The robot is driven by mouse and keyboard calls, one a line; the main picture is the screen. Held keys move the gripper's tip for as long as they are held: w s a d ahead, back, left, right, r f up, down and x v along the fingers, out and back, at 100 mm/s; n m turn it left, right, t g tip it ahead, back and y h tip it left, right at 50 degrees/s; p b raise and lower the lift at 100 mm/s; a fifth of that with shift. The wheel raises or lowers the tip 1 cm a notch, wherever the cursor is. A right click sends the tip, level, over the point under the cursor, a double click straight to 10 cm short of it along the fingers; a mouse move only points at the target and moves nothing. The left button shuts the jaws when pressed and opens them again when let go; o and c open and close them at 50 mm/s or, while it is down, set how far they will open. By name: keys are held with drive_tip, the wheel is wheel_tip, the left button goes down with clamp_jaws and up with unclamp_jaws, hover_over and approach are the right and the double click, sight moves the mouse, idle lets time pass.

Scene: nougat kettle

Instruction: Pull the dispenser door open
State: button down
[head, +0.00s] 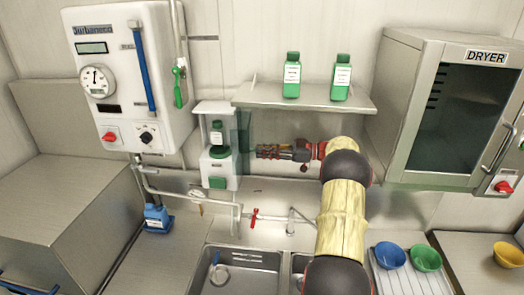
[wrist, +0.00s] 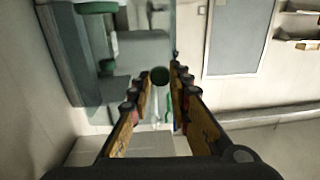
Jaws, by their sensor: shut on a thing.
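The white dispenser (head: 219,172) hangs on the wall above the sink, with a green bottle (head: 216,133) inside it. Its clear greenish door (head: 244,130) stands out from the right side of the dispenser, so the front is uncovered. My gripper (head: 260,152) reaches in from the right, its fingertips at the door. In the wrist view, my gripper (wrist: 160,80) has its fingertips on either side of a dark round knob (wrist: 160,75) on the door, which shows as a clear pane (wrist: 145,55). The exact finger contact is hard to see.
A shelf (head: 300,94) with two green bottles (head: 292,75) is just above my gripper. The dryer (head: 394,90) is to the right, the boiler (head: 130,60) to the left. Sink pipes (head: 190,199) and a red-handled tap (head: 253,217) lie below.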

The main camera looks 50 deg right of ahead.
drive_tip(key=shift+w+r, duration=0.1)
drive_tip(key=shift+r, duration=0.25)
drive_tip(key=c, duration=2)
unclamp_jaws()
drive_tip(key=shift+c, duration=0.2)
drive_tip(key=o, duration=0.4)
drive_tip(key=shift+f, duration=0.2)
drive_tip(key=v, duration=0.7)
drive_tip(key=shift+f, duration=0.1)
